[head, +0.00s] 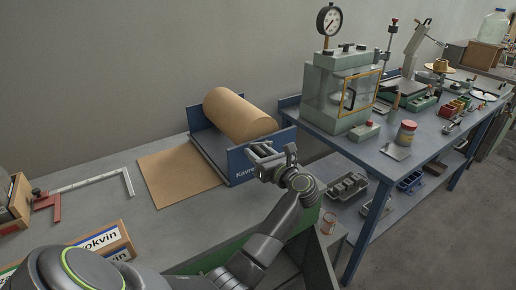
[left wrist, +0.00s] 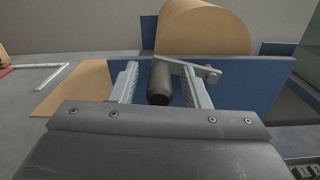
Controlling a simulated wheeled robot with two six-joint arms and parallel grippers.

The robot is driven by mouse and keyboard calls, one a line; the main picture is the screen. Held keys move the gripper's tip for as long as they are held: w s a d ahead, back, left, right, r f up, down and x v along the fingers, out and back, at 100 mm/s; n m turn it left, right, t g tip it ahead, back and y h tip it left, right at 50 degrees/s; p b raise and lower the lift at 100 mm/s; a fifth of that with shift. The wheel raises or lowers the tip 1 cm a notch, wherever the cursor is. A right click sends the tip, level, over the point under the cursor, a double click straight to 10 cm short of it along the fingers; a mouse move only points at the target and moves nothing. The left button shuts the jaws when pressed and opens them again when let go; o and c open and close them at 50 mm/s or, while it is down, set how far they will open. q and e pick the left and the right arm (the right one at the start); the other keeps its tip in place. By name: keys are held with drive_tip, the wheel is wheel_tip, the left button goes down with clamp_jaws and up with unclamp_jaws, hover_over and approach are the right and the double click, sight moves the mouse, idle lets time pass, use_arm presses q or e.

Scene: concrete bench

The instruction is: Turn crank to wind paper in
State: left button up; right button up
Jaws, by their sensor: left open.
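A brown paper roll (head: 238,113) sits in a blue holder (head: 240,165) on the bench, and a flat length of paper (head: 180,175) lies out to its left. The roll also shows in the left wrist view (left wrist: 205,28). The crank has a grey arm (left wrist: 203,73) and a dark round handle (left wrist: 160,82) on the near blue side plate. My left gripper (head: 270,158) is at that plate. In the left wrist view my left gripper (left wrist: 160,88) is open, with its fingers on either side of the handle. In the head view it mostly hides the crank. My right gripper is out of view.
A steel square (head: 95,185) and a labelled box (head: 98,243) lie on the grey bench to the left. A blue table (head: 350,145) with a gauge-topped press (head: 340,90) stands close on the right. Bins (head: 347,187) sit on its lower shelf.

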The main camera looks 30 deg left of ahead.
use_arm(q)
clamp_jaws()
idle(0.3)
drive_tip(key=shift+r, duration=0.1)
